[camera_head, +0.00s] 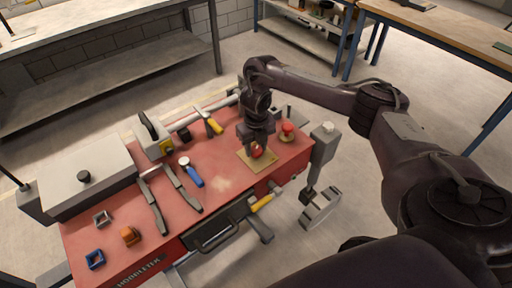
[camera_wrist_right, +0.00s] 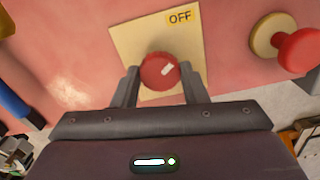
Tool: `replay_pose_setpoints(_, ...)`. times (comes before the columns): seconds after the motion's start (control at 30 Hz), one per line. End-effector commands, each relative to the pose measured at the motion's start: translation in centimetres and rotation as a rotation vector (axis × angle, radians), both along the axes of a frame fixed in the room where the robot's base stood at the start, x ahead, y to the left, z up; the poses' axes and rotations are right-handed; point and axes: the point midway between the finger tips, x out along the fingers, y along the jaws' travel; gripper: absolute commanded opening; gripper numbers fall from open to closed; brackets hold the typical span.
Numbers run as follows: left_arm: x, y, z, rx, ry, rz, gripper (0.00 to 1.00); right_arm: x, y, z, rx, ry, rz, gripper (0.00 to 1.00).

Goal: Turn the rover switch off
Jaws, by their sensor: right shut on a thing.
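The rover switch is a round red knob (camera_wrist_right: 159,71) on a pale yellow plate (camera_wrist_right: 128,39). In the head view the knob (camera_head: 256,152) shows just below my right gripper (camera_head: 254,144), and the plate (camera_head: 246,159) lies flat on the red work top. My left gripper is not in view.
A red mushroom button (camera_head: 288,129) stands just right of the plate; it also shows in the wrist view (camera_wrist_right: 298,50). Tools, including a blue-handled one (camera_head: 193,177), lie left on the red top (camera_head: 224,197). A white lidded box (camera_head: 90,170) stands at the far left.

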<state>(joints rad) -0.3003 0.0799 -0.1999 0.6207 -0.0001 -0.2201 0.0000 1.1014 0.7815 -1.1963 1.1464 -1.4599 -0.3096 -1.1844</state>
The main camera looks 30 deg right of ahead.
Motion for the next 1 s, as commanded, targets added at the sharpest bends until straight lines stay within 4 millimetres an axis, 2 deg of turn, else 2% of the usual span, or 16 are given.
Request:
replay_pose_setpoints(0.33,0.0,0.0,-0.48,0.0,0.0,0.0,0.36,-0.01,0.0,-0.03,0.0,0.0,0.161,0.17)
replay_pose_setpoints(0.93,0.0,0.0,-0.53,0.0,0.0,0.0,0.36,-0.01,-0.01,0.02,0.0,0.0,0.197,0.17)
replay_pose_setpoints(0.97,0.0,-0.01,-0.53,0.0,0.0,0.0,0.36,-0.01,-0.01,0.02,0.0,0.0,0.197,0.42)
replay_pose_setpoints(1.0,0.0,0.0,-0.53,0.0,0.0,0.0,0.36,-0.01,-0.01,0.02,0.0,0.0,0.197,0.47)
